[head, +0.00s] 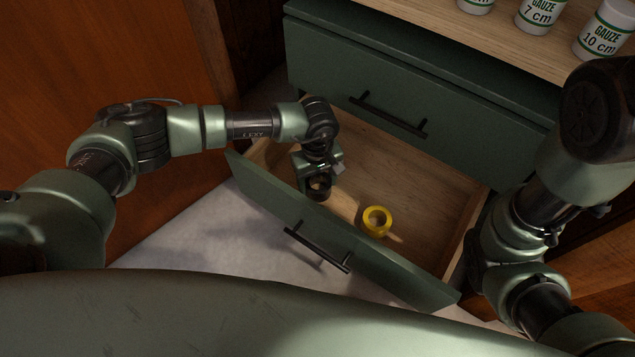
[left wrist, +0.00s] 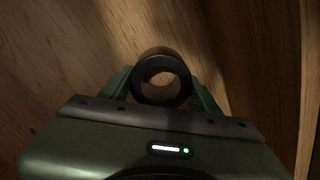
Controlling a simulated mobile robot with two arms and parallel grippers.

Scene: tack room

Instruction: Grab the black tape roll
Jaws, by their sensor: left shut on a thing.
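The black tape roll (left wrist: 161,77) is between the two fingers of my left gripper (left wrist: 160,90) in the left wrist view, its round hole facing the camera. In the head view my left gripper (head: 319,184) reaches down into the open lower drawer, shut on the black tape roll (head: 320,185). The roll's height above the drawer floor is hard to tell. My right arm shows at the right edge of the head view, but I cannot make out its gripper fingers.
A yellow tape roll (head: 377,221) lies in the open drawer (head: 415,178), right of my left gripper. The drawer front (head: 340,240) stands nearest me. A closed drawer (head: 400,85) is above, with gauze jars (head: 540,14) on the wooden top.

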